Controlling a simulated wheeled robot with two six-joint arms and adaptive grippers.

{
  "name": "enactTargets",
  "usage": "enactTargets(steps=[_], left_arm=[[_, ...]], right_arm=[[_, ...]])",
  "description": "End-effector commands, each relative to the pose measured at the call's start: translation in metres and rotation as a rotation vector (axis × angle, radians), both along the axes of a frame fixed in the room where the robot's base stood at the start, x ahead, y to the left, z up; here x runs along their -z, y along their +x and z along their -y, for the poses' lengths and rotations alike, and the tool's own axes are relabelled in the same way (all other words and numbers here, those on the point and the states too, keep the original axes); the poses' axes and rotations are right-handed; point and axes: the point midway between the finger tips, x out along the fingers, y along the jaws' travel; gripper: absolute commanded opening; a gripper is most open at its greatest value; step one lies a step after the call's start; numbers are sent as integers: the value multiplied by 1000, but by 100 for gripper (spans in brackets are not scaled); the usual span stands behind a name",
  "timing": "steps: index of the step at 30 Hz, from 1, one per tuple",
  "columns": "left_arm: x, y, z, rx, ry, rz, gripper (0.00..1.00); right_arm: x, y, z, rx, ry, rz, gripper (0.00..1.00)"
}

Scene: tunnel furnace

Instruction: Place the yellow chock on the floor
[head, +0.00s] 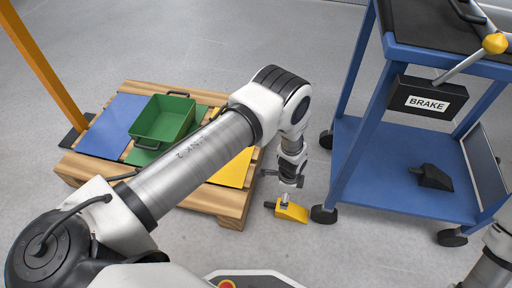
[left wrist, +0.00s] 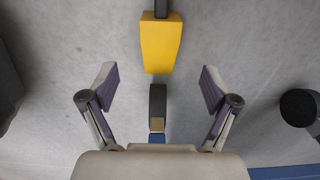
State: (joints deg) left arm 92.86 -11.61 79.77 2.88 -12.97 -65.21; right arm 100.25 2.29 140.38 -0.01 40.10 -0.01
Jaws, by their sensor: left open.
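The yellow chock (head: 291,211) rests on the grey floor (head: 285,251) between the pallet and the blue cart, its dark handle pointing left in the head view. In the left wrist view the chock (left wrist: 160,42) lies just beyond the fingertips, with its handle at the top edge. My left gripper (head: 291,181) is directly above the chock and points down. In the left wrist view its fingers (left wrist: 159,84) are spread wide, with nothing held between them. The exact height gap to the chock is hard to judge. My right gripper is out of view.
The wooden pallet (head: 230,211) carries a green bin (head: 163,121) and coloured panels. The blue cart (head: 372,185), with black casters, stands close on the right. It holds a black chock (head: 431,178) and a BRAKE box (head: 428,101). An orange post (head: 42,65) stands at left.

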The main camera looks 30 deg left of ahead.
Motion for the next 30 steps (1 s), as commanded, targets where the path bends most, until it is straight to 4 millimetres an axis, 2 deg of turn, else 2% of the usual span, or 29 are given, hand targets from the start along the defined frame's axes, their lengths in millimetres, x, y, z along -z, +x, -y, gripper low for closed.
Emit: enactTargets(steps=[4,5,7,8,11,12,15,18,21,28,30], left_arm=[[2,-6,-5,-29,2,-3,87],[3,-13,-9,-59,4,-3,87],[5,-39,-27,-185,10,-7,87],[4,-55,-37,-262,14,-9,87],[-6,-121,-68,-575,19,-6,87],[-15,-150,-77,-707,19,-7,87],[-46,-215,-93,-1022,12,-6,87],[-74,-255,-97,-1235,1,-8,87],[-86,-270,-98,-1327,-5,-8,87],[-87,-270,-98,-1334,-7,-6,87],[-93,-270,-98,-1334,-7,-6,87]], right_arm=[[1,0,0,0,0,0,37],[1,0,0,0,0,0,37],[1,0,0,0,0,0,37],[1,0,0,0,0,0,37],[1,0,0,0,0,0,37],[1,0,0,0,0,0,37],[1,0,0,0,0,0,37],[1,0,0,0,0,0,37],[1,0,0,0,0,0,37],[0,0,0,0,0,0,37],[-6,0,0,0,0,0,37]])
